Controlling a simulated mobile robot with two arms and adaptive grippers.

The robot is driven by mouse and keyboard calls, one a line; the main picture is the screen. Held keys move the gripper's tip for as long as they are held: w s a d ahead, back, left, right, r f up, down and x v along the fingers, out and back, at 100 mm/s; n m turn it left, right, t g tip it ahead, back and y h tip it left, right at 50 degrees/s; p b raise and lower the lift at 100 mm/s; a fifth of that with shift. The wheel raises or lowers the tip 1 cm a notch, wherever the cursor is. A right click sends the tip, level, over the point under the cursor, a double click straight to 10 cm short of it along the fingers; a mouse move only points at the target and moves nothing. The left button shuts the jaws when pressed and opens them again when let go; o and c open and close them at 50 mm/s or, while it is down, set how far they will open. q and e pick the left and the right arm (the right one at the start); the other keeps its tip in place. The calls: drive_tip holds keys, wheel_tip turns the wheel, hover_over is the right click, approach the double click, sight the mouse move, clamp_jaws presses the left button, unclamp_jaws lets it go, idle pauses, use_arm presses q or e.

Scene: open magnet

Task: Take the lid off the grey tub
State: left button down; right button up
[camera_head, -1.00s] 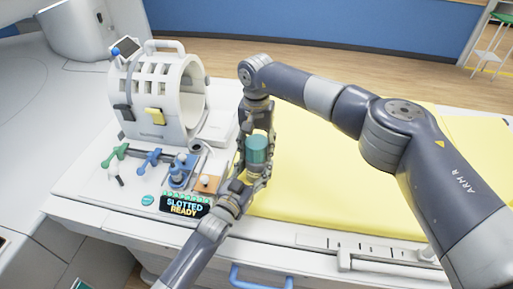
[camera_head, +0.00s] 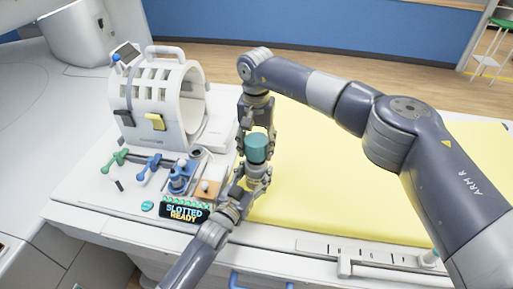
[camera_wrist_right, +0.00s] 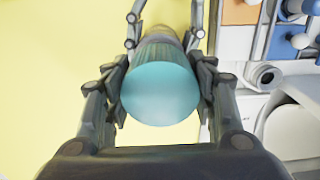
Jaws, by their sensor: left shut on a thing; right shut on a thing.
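The tub's teal lid (camera_head: 256,146) is upright between my two grippers at the left edge of the yellow pad. In the right wrist view the round lid top (camera_wrist_right: 160,97) faces the camera. My right gripper (camera_wrist_right: 160,82) is shut on the lid, one finger at each side. Part of the grey tub (camera_wrist_right: 160,39) shows behind the lid, mostly hidden. My left gripper (camera_head: 253,175) comes from below left and is shut on the tub; its fingers also show at the top of the right wrist view. I cannot tell whether lid and tub are apart.
A white slotted coil (camera_head: 160,100) stands at the back left. Green (camera_head: 117,160) and blue (camera_head: 150,164) handled tools, an orange block (camera_head: 206,190) and a "SLOTTED READY" sign (camera_head: 184,210) are left of the grippers. The yellow pad (camera_head: 320,190) is clear.

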sight(257, 139)
use_arm(q)
drive_tip(key=shift+r, duration=0.2)
use_arm(e)
drive_tip(key=shift+r, duration=1.6)
use_arm(q)
drive_tip(key=c, duration=0.5)
unclamp_jaws()
drive_tip(key=shift+f, duration=0.1)
